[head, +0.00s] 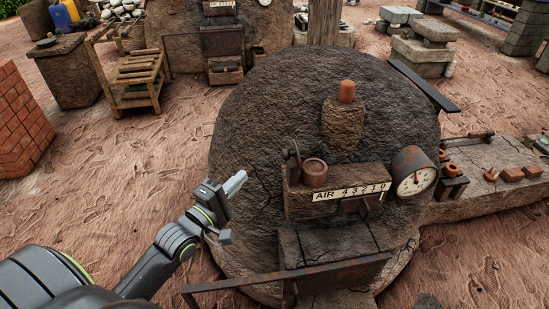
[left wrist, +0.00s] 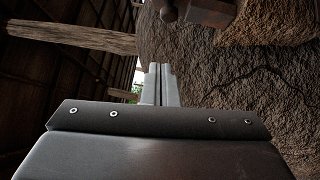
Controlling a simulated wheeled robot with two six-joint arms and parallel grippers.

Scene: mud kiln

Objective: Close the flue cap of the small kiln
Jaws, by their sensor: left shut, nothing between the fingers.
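The small kiln (head: 255,115) is a dark, rough mud dome in the middle of the head view. A short mud flue (head: 343,124) rises near its top, with an orange clay piece (head: 347,91) upright at its upper end. I cannot tell whether that piece is the flue cap or whether the flue is covered. My left gripper (head: 236,184) is shut and empty, in front of the dome's left side, left of and below the flue. In the left wrist view its fingers (left wrist: 160,84) are together, beside the rough kiln wall (left wrist: 225,80). My right gripper is out of view.
A ledge with an AIR number strip (head: 350,191) holds a small clay pot (head: 314,172). A round gauge (head: 415,180) sits to its right. A rusty bar (head: 290,282) crosses low in front. A dark slat (head: 424,85) juts at upper right.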

